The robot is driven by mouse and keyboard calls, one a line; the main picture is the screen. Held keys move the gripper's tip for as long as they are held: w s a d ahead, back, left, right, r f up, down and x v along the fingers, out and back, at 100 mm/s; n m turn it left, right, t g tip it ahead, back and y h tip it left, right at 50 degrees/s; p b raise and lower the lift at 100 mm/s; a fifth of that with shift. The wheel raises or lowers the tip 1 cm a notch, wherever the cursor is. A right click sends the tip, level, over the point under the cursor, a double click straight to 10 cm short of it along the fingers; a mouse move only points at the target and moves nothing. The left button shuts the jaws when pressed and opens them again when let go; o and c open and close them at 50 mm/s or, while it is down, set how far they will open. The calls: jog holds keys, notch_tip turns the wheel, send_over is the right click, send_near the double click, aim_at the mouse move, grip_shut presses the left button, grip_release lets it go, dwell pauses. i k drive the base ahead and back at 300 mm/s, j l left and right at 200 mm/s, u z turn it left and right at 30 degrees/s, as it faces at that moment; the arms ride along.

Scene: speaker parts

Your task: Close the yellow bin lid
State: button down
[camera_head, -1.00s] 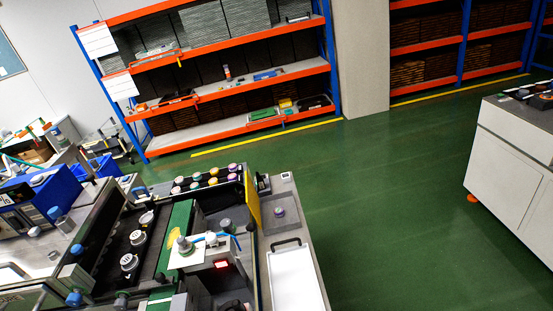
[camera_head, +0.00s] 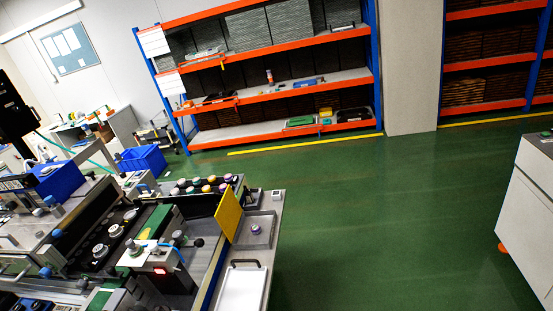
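No bin with a yellow lid can be made out clearly. A small yellow item (camera_head: 326,112) sits on the lowest shelf of the orange and blue rack, far off and too small to tell whether it is a bin or has a lid. An upright yellow panel (camera_head: 229,215) stands at the right side of the workbench; I cannot tell that it belongs to a bin. My gripper is not in view.
The workbench (camera_head: 262,250) with speaker parts fills the lower left. A green case (camera_head: 300,121) lies on the rack's lowest shelf. A blue crate (camera_head: 142,159) is left of the rack. A white cabinet (camera_head: 525,215) stands at right. Green floor (camera_head: 390,220) between is clear.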

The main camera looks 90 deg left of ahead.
aim_at(228, 214)
jog(key=i+j+u, duration=0.15)
jog(key=i+u, duration=0.55)
jog(key=u, duration=0.15)
jog(key=i+u, duration=0.4)
jog(key=i+l+u, duration=0.25)
jog(key=u, duration=0.2)
jog(key=i+j+u, duration=0.15)
jog(key=u, duration=0.25)
jog(key=i+u, duration=0.4)
jog(key=i+j+u, duration=0.1)
jog(key=u, duration=0.25)
jog(key=i+l+u, duration=0.1)
jog(key=i+u, duration=0.15)
jog(key=u, duration=0.15)
jog(key=i+j+u, duration=0.1)
jog(key=i, duration=0.25)
jog(key=i+j, duration=0.1)
jog(key=i, duration=0.25)
jog(key=u, duration=0.05)
